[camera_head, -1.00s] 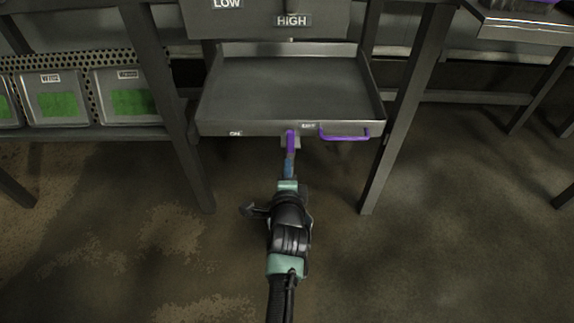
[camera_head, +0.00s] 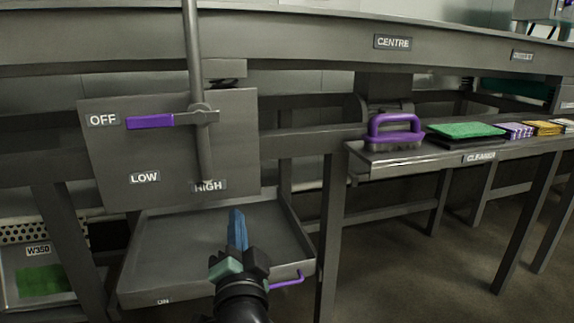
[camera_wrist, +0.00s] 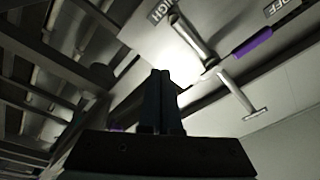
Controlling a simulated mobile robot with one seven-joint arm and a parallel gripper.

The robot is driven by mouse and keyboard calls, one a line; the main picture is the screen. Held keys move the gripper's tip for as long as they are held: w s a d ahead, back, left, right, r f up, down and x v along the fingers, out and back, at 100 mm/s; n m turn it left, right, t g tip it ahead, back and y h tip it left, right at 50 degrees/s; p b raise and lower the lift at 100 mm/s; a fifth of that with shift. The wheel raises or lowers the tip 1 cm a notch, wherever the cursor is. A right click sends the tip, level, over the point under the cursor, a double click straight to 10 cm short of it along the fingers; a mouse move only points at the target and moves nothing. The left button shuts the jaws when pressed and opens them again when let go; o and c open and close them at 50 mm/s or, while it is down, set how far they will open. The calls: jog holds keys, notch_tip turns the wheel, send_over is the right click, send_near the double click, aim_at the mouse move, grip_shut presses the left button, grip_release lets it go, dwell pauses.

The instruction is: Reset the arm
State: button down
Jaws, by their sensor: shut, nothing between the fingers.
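My gripper (camera_head: 237,228) has blue fingers pressed together with nothing between them. In the head view it shows in front of the open grey drawer tray (camera_head: 150,240), below the valve panel. In the wrist view my gripper (camera_wrist: 162,75) points up toward the panel, its dark fingers side by side. No object is in it.
The grey panel (camera_head: 90,160) has OFF, LOW and HIGH labels and a purple-handled lever (camera_head: 150,122) pointing at OFF. The drawer has a purple handle (camera_head: 288,281). A purple brush (camera_head: 394,130) and green pad (camera_head: 466,130) sit on the right shelf. Table legs (camera_head: 331,235) stand close by.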

jog(key=s+d+r+n+t+h+p, duration=0.1)
jog(key=s+d+r+n+t, duration=0.2)
jog(key=s+r, duration=0.6)
jog(key=s+d+r+n+t+h+p, duration=0.1)
jog(key=s+d+r+n+t, duration=0.3)
jog(key=r, duration=0.9)
jog(key=s+d+r+n+t+h, duration=0.1)
jog(key=s+d+r, duration=0.1)
jog(key=s+r, duration=0.75)
notch_tip(320, 180, up, 37)
jog(key=w+p, duration=0.1)
jog(key=p, duration=3.4)
jog(key=shift+w+a+f, duration=0.15)
jog(key=shift+w+a, duration=0.15)
jog(key=shift+a, duration=0.05)
